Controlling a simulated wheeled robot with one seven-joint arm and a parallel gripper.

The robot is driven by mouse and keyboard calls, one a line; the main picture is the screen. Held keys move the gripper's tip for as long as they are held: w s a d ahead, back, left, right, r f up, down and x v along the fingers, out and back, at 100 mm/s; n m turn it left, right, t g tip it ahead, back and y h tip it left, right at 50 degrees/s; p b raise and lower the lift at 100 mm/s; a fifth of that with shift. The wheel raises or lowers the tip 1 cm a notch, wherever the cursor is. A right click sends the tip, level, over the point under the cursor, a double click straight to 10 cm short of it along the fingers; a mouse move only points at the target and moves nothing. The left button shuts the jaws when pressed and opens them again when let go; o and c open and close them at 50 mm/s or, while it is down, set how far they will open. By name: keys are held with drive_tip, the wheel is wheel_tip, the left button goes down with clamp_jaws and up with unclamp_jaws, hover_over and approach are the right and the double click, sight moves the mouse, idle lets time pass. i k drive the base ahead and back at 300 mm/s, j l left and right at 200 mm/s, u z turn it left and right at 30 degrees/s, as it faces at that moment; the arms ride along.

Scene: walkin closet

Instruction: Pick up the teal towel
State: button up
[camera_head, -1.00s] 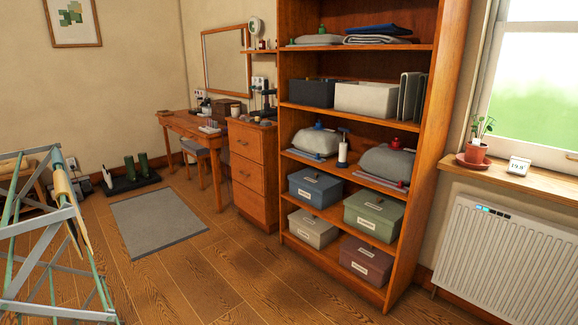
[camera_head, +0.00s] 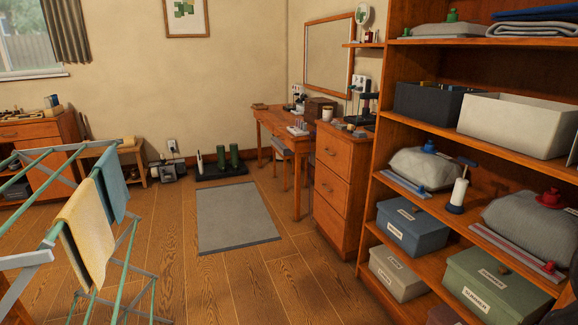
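A teal towel (camera_head: 112,184) hangs over a rail of the drying rack (camera_head: 38,245) at the left of the head view. A pale yellow towel (camera_head: 88,230) hangs on the rack in front of it and covers part of its left side. Neither my arm nor my gripper is in view.
A wooden shelf unit (camera_head: 374,190) with boxes and folded cloths fills the right side. A drawer cabinet (camera_head: 342,180) and dressing table (camera_head: 270,125) stand beyond it. A grey mat (camera_head: 238,215) lies on open wooden floor in the middle.

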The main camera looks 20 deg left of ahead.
sight(113, 190)
drive_tip(key=i+u, duration=0.2)
drive_tip(key=u, duration=0.2)
drive_tip(key=i+u, duration=0.2)
drive_tip(key=u, duration=0.25)
drive_tip(key=i+l+u, duration=0.15)
drive_tip(key=u, duration=0.25)
drive_tip(key=i+l+u, duration=0.15)
drive_tip(key=u, duration=0.25)
drive_tip(key=i+l+u, duration=0.1)
drive_tip(key=l+u, duration=0.3)
drive_tip(key=i+j, duration=0.05)
drive_tip(key=j, duration=0.05)
